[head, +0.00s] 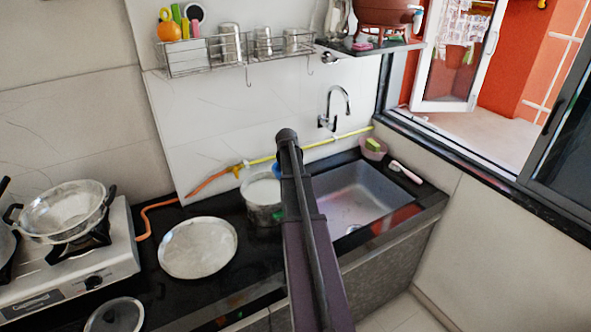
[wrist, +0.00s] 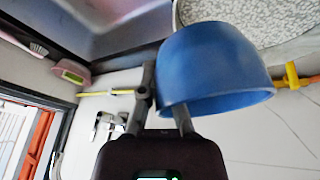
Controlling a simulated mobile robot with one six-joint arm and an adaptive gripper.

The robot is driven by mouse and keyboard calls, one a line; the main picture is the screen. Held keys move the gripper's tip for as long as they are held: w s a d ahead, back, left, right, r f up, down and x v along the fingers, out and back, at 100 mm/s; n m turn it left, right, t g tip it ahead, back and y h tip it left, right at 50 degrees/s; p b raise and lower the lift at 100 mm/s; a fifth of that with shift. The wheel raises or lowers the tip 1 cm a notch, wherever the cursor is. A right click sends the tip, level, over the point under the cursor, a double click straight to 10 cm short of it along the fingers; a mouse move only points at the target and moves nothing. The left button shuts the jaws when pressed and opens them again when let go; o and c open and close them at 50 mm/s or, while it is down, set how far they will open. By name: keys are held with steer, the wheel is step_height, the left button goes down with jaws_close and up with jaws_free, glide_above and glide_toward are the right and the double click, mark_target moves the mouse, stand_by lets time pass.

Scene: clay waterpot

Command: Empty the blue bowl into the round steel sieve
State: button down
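The blue bowl (wrist: 215,65) fills the middle of the wrist view, which is upside down, so its rim edge faces up in the room. My gripper (wrist: 160,95) is shut on the bowl's wall, one finger outside and one inside the rim. The bowl's contents are hidden. In the head view my arm hides nearly all of the bowl; only a sliver of blue (head: 276,171) shows. A round steel vessel with a pale, grainy top (head: 261,189), apparently the sieve, stands left of the sink. Its top (wrist: 245,14) also shows close behind the bowl in the wrist view.
The sink (head: 355,197) lies to the right, with a tap (head: 333,108) above. A round steel plate (head: 198,248) lies on the black counter. A stove (head: 75,262) with a steel pan (head: 62,208) stands left. A yellow-orange hose (head: 310,146) runs along the wall.

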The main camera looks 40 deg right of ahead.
steer(key=shift+f, duration=0.15)
steer(key=shift+w+a+f+t+y+b, duration=0.1)
steer(key=shift+f+t+y+b, duration=0.25)
steer(key=shift+t+y+b, duration=0.5)
steer(key=shift+p, duration=0.3)
steer(key=shift+r+p, duration=2.55)
steer(key=shift+f, duration=0.1)
steer(key=shift+f+b, duration=0.55)
steer(key=shift+b, duration=0.1)
